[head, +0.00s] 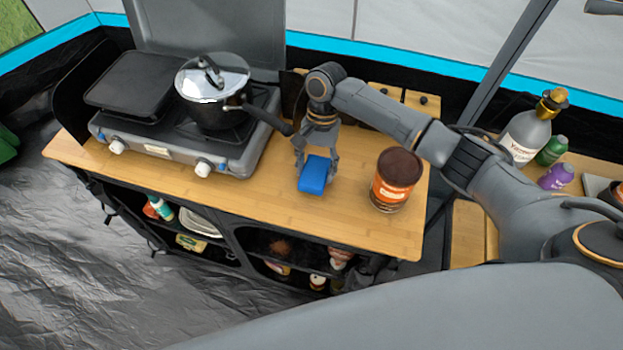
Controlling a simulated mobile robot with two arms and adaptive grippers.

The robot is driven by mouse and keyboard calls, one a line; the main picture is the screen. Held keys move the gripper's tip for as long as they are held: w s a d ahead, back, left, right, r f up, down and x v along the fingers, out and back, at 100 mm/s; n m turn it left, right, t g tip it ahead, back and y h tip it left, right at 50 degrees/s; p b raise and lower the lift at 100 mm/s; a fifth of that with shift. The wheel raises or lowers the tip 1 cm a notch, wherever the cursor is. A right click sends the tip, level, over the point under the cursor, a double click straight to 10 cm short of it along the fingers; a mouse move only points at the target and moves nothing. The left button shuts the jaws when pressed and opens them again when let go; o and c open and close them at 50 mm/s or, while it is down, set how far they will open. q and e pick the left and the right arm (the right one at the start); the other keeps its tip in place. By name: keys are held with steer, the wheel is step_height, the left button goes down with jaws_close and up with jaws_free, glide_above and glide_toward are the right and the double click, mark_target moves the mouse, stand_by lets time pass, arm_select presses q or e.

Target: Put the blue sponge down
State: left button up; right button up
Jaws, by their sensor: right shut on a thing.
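The blue sponge (313,176) is a small blue block at the middle of the wooden counter (250,200). My right gripper (315,160) points down from above and is shut on the sponge, with its fingers at the sponge's sides. The sponge is low over the counter; I cannot tell whether it touches the wood. My left gripper is not in view.
A brown can (396,180) with an orange label stands right of the sponge. A camping stove (225,150) with a lidded pot (212,95) stands at the left, the pot's handle reaching toward my gripper. Bare counter lies in front and left of the sponge.

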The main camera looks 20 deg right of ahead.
mark_target(312, 181)
steer(key=shift+s+a+p, duration=0.3)
steer(key=shift+s+a, duration=0.05)
steer(key=shift+s, duration=0.25)
steer(key=shift+s+a+f+p, duration=0.25)
steer(key=shift+s+a+p, duration=0.1)
steer(key=shift+s, duration=0.15)
steer(key=shift+s+a+f+p, duration=0.25)
steer(key=shift+s+a+p, duration=0.1)
steer(key=shift+s, duration=0.1)
steer(key=shift+f, duration=0.15)
steer(key=shift+f, duration=0.15)
steer(key=o, duration=0.8)
steer(key=shift+o, duration=0.2)
steer(key=shift+w+r, duration=0.1)
steer(key=shift+r, duration=0.1)
